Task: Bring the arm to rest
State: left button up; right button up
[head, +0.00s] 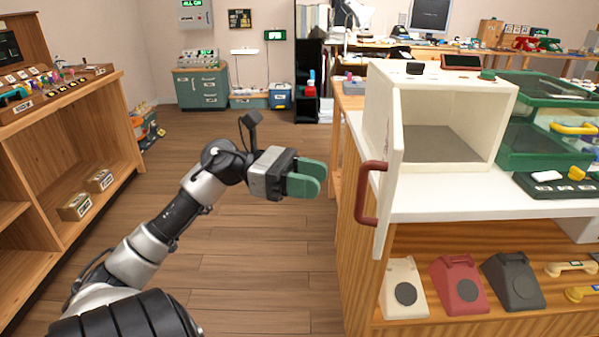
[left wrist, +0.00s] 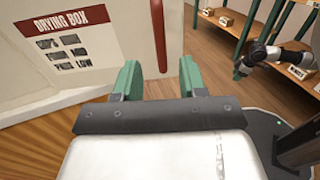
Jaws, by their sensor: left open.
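My left gripper (head: 322,178) has green fingers and is open and empty. It hangs over the floor to the left of the white drying box (head: 445,170), apart from it. The box's door stands open toward me, with a red handle (head: 369,195) on it. In the left wrist view the open fingers (left wrist: 160,80) have the handle (left wrist: 158,35) beyond and between them, and the labelled side of the box (left wrist: 75,50) shows at left. My other arm shows at the upper right of that view, with a green gripper tip (left wrist: 240,72); its opening is unclear.
The white counter (head: 450,207) and its wooden front stand close on the right. Phone bodies (head: 460,285) sit on the shelf below. A green tray rack (head: 540,120) stands beside the box. A wooden shelf (head: 75,150) is at left. The floor (head: 230,250) between is clear.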

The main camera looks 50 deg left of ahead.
pick_arm(q)
jog(key=shift+v, duration=1.05)
pick_arm(e)
jog(key=shift+r, duration=0.35)
jog(key=shift+s+f, duration=0.1)
